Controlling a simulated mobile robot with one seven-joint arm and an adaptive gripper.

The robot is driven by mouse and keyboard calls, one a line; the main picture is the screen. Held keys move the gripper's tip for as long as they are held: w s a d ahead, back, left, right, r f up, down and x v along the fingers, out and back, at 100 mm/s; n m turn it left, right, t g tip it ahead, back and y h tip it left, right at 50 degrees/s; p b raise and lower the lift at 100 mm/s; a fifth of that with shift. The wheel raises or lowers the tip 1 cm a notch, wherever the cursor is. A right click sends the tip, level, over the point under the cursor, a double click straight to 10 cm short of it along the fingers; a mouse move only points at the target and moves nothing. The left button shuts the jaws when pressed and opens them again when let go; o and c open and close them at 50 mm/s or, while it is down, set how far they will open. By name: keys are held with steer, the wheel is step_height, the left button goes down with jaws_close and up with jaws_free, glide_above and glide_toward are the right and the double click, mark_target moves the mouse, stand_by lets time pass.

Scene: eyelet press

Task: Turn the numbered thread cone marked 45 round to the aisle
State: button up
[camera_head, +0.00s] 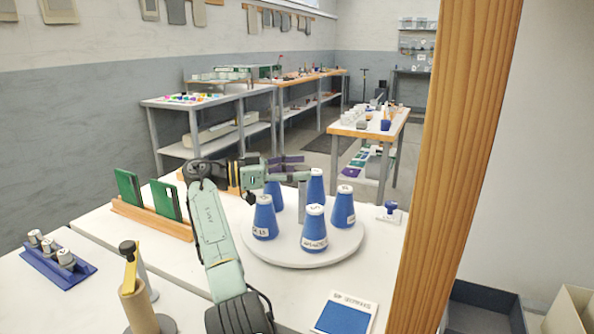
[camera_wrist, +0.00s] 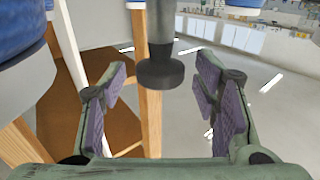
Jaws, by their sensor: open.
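Several blue thread cones with white tops and labels stand upright on a round white turntable (camera_head: 300,255) in the head view. The front cone (camera_head: 314,240) and the left cone (camera_head: 265,220) carry labels at their bases; the left one seems to end in 5, but I cannot read 45 surely on any. My gripper (camera_head: 285,163) is open and empty above the turntable's far left part. In the wrist view a grey post with a dark end (camera_wrist: 160,72) shows between the open purple-padded fingers (camera_wrist: 162,85), not gripped. Part of a blue cone (camera_wrist: 18,28) shows upper left.
Green panels in a wooden rack (camera_head: 150,215) stand left of my arm. A blue tray of small spools (camera_head: 57,260) is at front left. A blue pad (camera_head: 343,316) lies in front of the turntable, a stamp (camera_head: 389,211) to its right. A wooden post (camera_head: 455,160) rises at right.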

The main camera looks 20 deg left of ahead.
steer(key=v, duration=0.7)
steer(key=shift+a, duration=0.2)
steer(key=shift+s, duration=0.15)
